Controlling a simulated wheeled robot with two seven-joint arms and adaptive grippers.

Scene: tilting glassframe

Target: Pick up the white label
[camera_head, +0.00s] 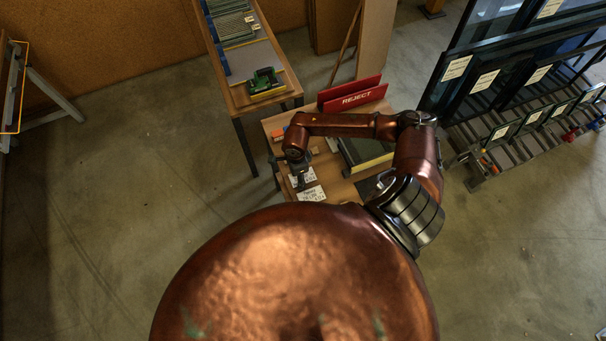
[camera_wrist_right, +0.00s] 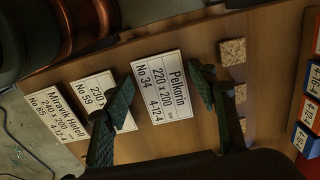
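Several white labels with black print lie on the wooden table. In the wrist view, the label reading "Pelkorin 220 x 200 No 34" (camera_wrist_right: 162,98) lies between the spread fingers of my right gripper (camera_wrist_right: 163,80). A second label, "No 59" (camera_wrist_right: 96,88), is partly covered by the left finger. A third, "Miravik Hotel" (camera_wrist_right: 52,118), lies further left. My right gripper is open and empty above the labels; its exact height is unclear. In the head view, my right gripper (camera_head: 301,180) hangs over the labels, and one label (camera_head: 312,194) shows below it. My left gripper is not in view.
Small cork-coloured squares (camera_wrist_right: 232,52) lie right of the labels, with coloured numbered tags (camera_wrist_right: 305,140) beyond. A red REJECT holder (camera_head: 355,98) stands at the table's back. A dark pane piece (camera_head: 366,152) lies to the right. A rack of glass frames (camera_head: 500,82) stands further right.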

